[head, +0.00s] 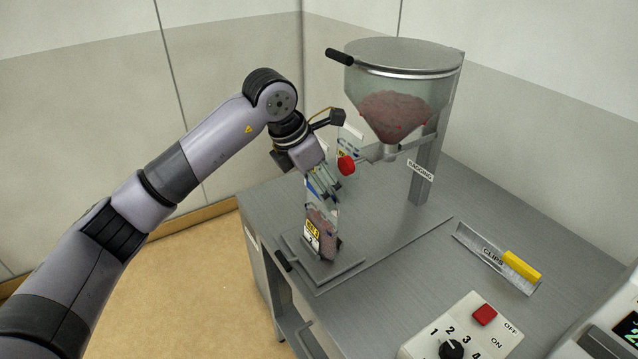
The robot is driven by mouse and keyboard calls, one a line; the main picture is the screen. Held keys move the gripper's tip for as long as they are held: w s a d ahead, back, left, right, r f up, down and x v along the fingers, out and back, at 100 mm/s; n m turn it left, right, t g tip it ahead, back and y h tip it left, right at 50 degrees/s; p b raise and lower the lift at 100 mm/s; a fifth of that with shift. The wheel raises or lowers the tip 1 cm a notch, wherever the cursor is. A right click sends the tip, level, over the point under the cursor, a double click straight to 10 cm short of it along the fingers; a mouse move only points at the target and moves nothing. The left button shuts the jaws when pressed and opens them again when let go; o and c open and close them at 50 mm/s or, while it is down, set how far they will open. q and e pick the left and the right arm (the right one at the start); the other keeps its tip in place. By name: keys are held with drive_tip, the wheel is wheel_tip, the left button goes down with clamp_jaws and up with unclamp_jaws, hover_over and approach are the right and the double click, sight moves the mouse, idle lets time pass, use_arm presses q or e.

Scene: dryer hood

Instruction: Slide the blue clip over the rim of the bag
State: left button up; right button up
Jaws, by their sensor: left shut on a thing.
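The bag (327,246) stands upright on a low metal plate at the front left of the steel table. It is clear, with reddish grains in its lower part and a yellow label on its side. My left gripper (322,187) is over the bag's upper part, pointing down, and is shut on a small blue piece that looks like the blue clip (310,187). The fingers hide most of the clip and of the bag's rim. I cannot tell whether the clip sits around the rim or beside it. My right gripper is out of view.
A hopper (400,90) with reddish grains stands behind the bag, with a red knob (346,165) by its outlet. A tray marked CLIPS (475,248) holds a yellow clip (522,266) at right. A switch box (460,338) is in front. The table between is clear.

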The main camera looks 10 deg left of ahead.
use_arm(q)
drive_tip(key=shift+f, duration=0.2)
drive_tip(key=o, duration=0.9)
